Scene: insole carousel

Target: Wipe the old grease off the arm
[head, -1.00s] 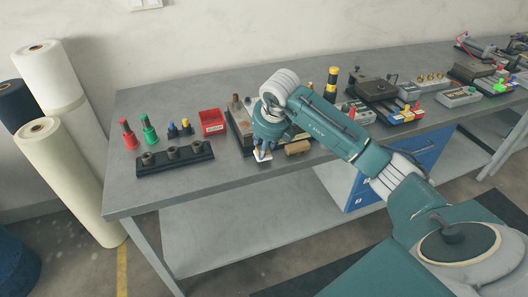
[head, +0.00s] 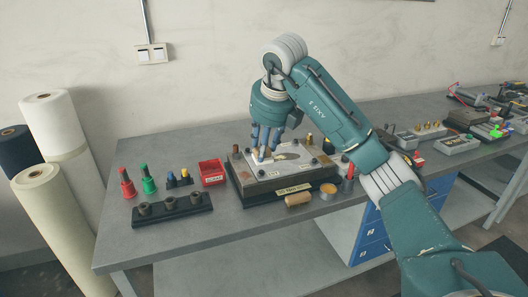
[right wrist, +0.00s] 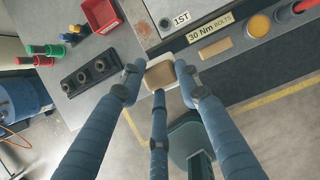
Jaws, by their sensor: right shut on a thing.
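My right gripper (head: 266,143) is above the near left part of a pale metal plate assembly (head: 262,187) on a dark base. In the right wrist view its fingers (right wrist: 160,78) are shut on a small tan pad with white edges (right wrist: 161,74). Whether the pad touches the plate is unclear. My left gripper is not in view.
A red bin (head: 212,172), red and green bottles (head: 127,184) and a black holder (head: 172,210) lie left. Bare bench (head: 240,225) is clear at the front.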

